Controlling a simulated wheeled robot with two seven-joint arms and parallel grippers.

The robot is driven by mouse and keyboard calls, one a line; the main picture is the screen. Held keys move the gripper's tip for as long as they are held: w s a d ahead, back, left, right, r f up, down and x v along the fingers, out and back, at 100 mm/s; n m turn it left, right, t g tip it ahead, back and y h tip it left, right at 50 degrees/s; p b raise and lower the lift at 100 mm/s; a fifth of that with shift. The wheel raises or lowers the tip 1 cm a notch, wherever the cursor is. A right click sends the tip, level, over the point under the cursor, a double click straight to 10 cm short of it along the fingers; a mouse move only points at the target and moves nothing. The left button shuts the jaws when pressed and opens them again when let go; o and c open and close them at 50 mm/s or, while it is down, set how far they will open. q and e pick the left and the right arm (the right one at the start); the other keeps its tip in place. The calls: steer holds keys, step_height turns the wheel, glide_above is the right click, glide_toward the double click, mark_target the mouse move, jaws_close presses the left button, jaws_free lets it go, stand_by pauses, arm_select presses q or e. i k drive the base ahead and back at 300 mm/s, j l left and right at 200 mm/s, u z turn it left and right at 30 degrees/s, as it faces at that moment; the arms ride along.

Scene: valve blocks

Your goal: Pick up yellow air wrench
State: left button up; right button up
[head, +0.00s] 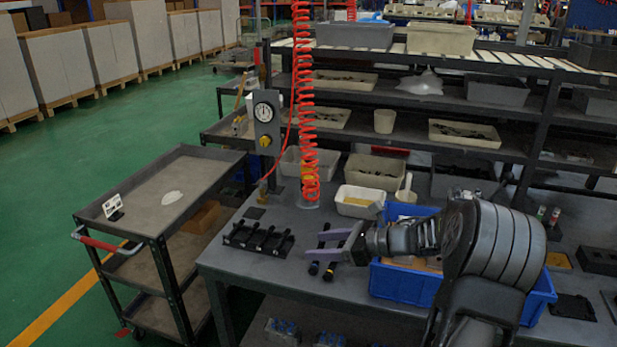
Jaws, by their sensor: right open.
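The yellow air wrench (308,174) hangs at the lower end of a red coiled hose (304,85), above the back of the grey workbench (240,265). The hose's lower coils partly cover it. My right gripper (316,246) is open and empty, with its pale fingers pointing left over the bench. It is in front of and below the wrench in the picture, apart from it. My left gripper is out of view.
A black rack (258,239) sits left of my gripper. A gauge post (266,120) stands left of the hose. A blue crate (400,284) is partly behind my right arm. White bins (358,201) line the bench's back. A grey cart (150,190) stands left.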

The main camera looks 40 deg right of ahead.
mark_target(302, 170)
steer(key=i+l, duration=0.35)
steer(key=l, duration=0.15)
steer(key=i+l, duration=0.75)
steer(key=l, duration=0.2)
